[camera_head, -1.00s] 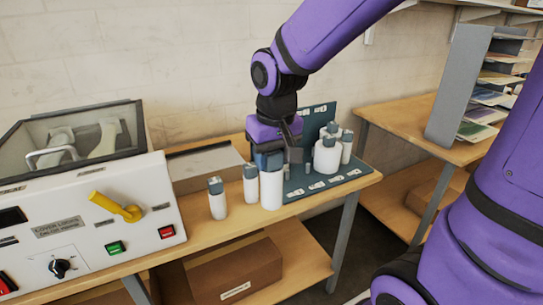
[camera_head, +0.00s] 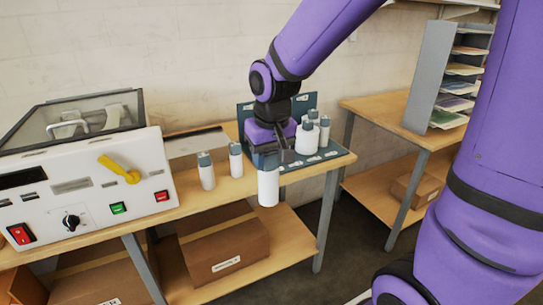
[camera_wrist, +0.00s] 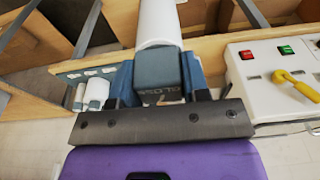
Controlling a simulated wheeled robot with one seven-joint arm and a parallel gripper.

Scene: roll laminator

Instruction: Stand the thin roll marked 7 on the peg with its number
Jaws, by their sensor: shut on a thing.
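My gripper (camera_head: 268,157) is shut on the dark blue-grey cap of a white roll (camera_head: 268,187), which hangs upright below it. In the head view the roll overlaps the bench's front edge and its lower end shows below that edge. In the wrist view the gripper (camera_wrist: 160,82) has one finger on each side of the cap, and the white roll (camera_wrist: 158,22) extends away. The cap's marking is too blurred to read. The blue-grey peg board (camera_head: 304,103) is behind and right of the held roll. Its labels are unreadable; my gripper hides part of it.
Two slim capped rolls (camera_head: 206,172) (camera_head: 236,160) stand on the bench left of the held roll. Several white rolls (camera_head: 306,138) stand on the board's right part. The laminator (camera_head: 85,185) fills the left. A paper rack (camera_head: 430,75) stands on the right table.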

